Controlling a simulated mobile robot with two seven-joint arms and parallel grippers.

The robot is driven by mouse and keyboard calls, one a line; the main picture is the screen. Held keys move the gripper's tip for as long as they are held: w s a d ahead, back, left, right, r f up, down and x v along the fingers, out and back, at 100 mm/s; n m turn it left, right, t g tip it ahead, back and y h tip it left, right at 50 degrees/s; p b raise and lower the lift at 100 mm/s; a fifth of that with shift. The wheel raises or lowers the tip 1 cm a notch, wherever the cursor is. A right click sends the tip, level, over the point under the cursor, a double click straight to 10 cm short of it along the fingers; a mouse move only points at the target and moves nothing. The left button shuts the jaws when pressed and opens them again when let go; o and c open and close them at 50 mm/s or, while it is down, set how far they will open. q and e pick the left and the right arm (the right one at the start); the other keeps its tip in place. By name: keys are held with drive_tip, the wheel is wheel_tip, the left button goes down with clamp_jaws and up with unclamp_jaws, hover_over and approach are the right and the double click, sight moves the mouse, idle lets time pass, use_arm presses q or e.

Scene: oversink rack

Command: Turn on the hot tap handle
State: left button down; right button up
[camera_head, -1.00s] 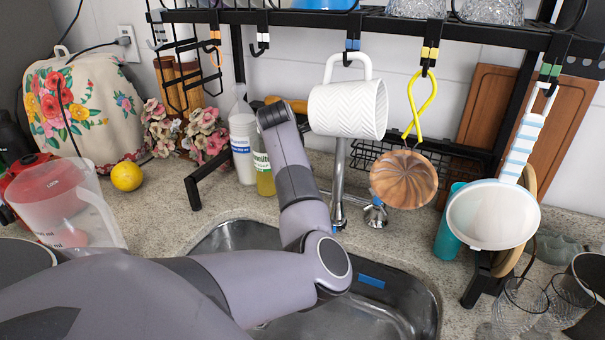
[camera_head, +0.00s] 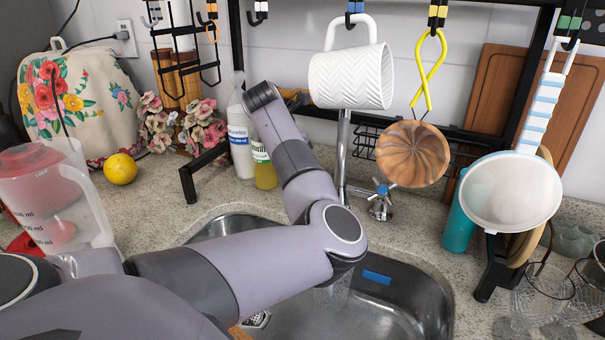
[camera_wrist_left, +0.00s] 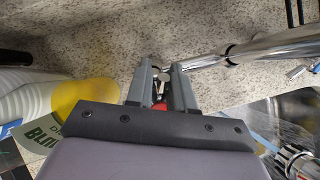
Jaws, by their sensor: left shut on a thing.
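The hot tap handle shows in the left wrist view as metal with a red part (camera_wrist_left: 159,106) between my fingers. My left gripper (camera_wrist_left: 162,74) is shut on it. In the head view my left arm hides this gripper and the hot tap. The chrome faucet (camera_head: 343,150) rises behind my arm; its pipe also shows in the left wrist view (camera_wrist_left: 283,43). The cold tap (camera_head: 382,198), with a blue-centred cross handle, stands right of the faucet. A pale, clear streak (camera_head: 333,293) like running water shows over the sink (camera_head: 400,300). My right gripper is out of view.
A white mug (camera_head: 350,78), yellow tongs (camera_head: 427,70), a wooden bowl-like piece (camera_head: 411,154) and a white strainer or pan (camera_head: 511,192) hang above the counter. Bottles (camera_head: 240,140) stand left of my arm. A blender jug (camera_head: 55,195) and glasses (camera_head: 545,295) flank the sink.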

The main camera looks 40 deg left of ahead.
use_arm(q)
drive_tip(key=shift+s+a+f+n+b, duration=0.2)
drive_tip(key=shift+f+n+b, duration=0.2)
drive_tip(key=shift+n+b, duration=0.5)
drive_tip(key=c, duration=1)
unclamp_jaws()
drive_tip(key=shift+s+r, duration=0.1)
drive_tip(key=shift+o, duration=0.2)
drive_tip(key=shift+r, duration=0.15)
